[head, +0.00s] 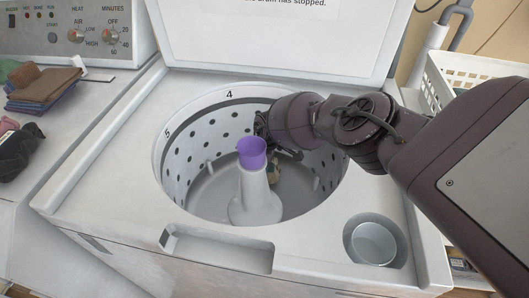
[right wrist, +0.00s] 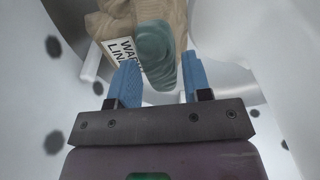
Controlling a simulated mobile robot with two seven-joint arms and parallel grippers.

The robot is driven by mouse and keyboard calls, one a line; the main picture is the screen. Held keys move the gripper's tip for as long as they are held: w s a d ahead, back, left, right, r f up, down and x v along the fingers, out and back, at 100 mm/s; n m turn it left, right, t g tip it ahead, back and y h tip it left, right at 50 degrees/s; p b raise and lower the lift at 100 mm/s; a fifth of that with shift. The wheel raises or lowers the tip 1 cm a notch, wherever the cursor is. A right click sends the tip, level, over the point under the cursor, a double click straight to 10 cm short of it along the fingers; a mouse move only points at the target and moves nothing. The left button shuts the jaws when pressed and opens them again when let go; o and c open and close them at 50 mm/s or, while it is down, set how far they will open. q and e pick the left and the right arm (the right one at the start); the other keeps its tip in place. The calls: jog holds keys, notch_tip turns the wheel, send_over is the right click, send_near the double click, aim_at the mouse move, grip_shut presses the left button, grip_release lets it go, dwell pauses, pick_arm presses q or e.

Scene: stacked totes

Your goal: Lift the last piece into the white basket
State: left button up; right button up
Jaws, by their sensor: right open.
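A tan cloth piece with a teal rounded end (right wrist: 155,55) and a printed white label lies in the washer drum, in the right wrist view. A small tan part of it shows in the head view (head: 274,172), behind the agitator. My right gripper (right wrist: 160,78) is open, with one blue finger on each side of the teal end. My right arm reaches down into the drum, and its fingers are hidden in the head view. The white basket (head: 475,63) stands at the right, partly behind my arm. My left gripper is not in view.
The agitator (head: 256,195) with a purple cap (head: 251,152) stands up in the middle of the perforated drum (head: 185,150). The lid (head: 285,35) is raised behind. Folded cloths (head: 42,88) and dark items lie on the left machine. A round cup (head: 373,243) is at the front right.

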jog(key=shift+a+f, duration=0.1)
jog(key=shift+f, duration=0.75)
jog(key=shift+r, duration=0.15)
jog(key=c, duration=0.8)
grip_shut()
jog(key=shift+r, duration=0.1)
